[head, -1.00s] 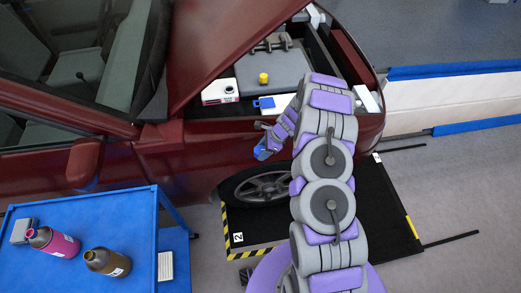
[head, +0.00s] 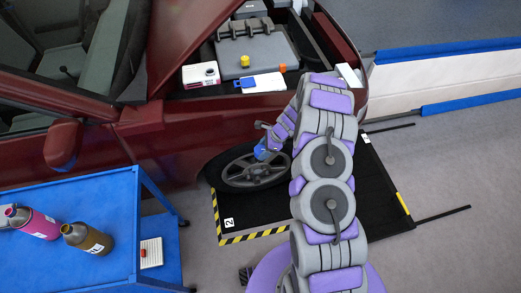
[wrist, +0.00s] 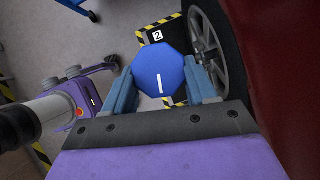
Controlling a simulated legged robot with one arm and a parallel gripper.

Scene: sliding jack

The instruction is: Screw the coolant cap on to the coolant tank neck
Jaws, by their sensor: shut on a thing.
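My gripper (head: 267,148) hangs in front of the car's flank, near the front wheel and below the engine bay. In the wrist view its two blue fingers (wrist: 160,78) are shut on a blue octagonal cap with a white line (wrist: 158,68), which looks like the coolant cap. The cap shows only as a small blue patch in the head view. A white tank with a dark round opening (head: 195,79) sits at the left of the engine bay; it looks like the coolant tank with its open neck. My gripper is apart from it, lower and to the right.
A white tank with a blue top (head: 262,82), a yellow cap (head: 245,61) and an orange cap (head: 282,67) are also in the bay. The raised hood (head: 215,25) is above left. A blue cart (head: 100,180) with bottles stands at lower left.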

